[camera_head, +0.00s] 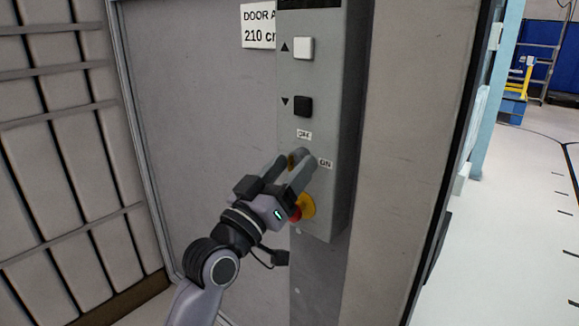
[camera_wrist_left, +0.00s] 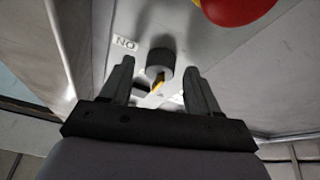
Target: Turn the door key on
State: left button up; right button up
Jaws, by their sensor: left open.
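The grey control panel (camera_head: 325,110) hangs on the wall, with an OFF label (camera_head: 304,134) and an ON label (camera_head: 325,163) around the door key switch. A yellow part of the key (camera_head: 293,160) shows between the fingers of my left gripper (camera_head: 296,162). In the left wrist view, a dark round key switch (camera_wrist_left: 160,62) with a narrow yellow part (camera_wrist_left: 158,82) sits between the open fingers of my left gripper (camera_wrist_left: 158,68). Gaps show on both sides of it. The key's exact angle is hard to tell. My right gripper is not in view.
A red emergency button on a yellow base (camera_head: 307,206) is just below my left gripper; its red cap (camera_wrist_left: 236,8) also shows in the wrist view. A white button (camera_head: 303,48) and a black button (camera_head: 303,106) are higher on the panel. Open floor lies at right.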

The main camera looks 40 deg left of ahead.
pick_arm(q)
jog(key=c, duration=1)
jog(key=shift+c, duration=0.2)
